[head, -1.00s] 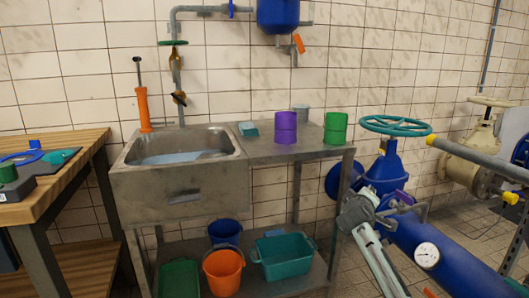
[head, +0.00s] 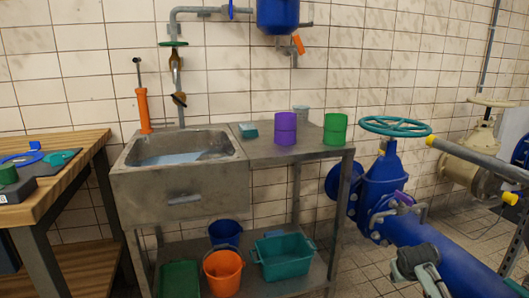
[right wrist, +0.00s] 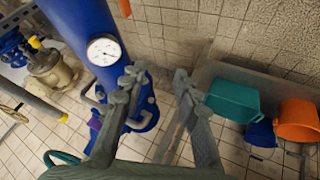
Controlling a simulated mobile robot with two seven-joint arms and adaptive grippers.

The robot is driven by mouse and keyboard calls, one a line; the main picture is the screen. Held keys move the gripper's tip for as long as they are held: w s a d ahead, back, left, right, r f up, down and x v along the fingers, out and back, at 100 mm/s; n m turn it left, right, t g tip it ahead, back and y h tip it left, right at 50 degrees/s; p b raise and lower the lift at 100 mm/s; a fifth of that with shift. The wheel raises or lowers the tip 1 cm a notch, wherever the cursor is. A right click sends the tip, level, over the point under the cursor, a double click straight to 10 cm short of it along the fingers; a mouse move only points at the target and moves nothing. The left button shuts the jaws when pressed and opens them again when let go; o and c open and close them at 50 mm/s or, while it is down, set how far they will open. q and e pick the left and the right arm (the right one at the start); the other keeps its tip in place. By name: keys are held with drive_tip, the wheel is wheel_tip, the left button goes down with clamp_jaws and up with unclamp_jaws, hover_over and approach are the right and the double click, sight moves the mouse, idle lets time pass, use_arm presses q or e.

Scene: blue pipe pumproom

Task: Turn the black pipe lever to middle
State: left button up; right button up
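The black pipe lever (head: 179,99) appears to be the small dark handle low on the grey pipe (head: 181,112) above the sink in the head view. Its exact angle is too small to tell. My right gripper (head: 405,264) is low at the right in the head view, in front of the blue pipe and far from the lever. In the right wrist view, my right gripper (right wrist: 158,80) has its two fingers spread apart with nothing between them. My left gripper is not in view.
A metal sink (head: 180,200) stands below the pipe, with an orange pump (head: 143,110) at its left. Purple (head: 285,128) and green (head: 336,128) cups stand on the counter. A blue pipe (head: 430,245) with a teal handwheel (head: 395,126) fills the right. A wooden table (head: 70,170) is left.

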drive_tip(key=s+a+f+g+y, duration=0.1)
drive_tip(key=s+a+f, duration=0.2)
drive_tip(key=s+f, duration=0.4)
drive_tip(key=s+a+f+g, duration=0.1)
drive_tip(key=s+a+f, duration=0.35)
drive_tip(key=s, duration=0.55)
drive_tip(key=s+a+f, duration=0.2)
drive_tip(key=s, duration=0.7)
drive_tip(key=s+a+f+n+g+y, duration=0.1)
drive_tip(key=s+a+f, duration=0.1)
drive_tip(key=s, duration=0.7)
drive_tip(key=shift+s+a+g+y, duration=0.15)
drive_tip(key=shift+a+g+y, duration=0.1)
drive_tip(key=shift+g+y, duration=0.05)
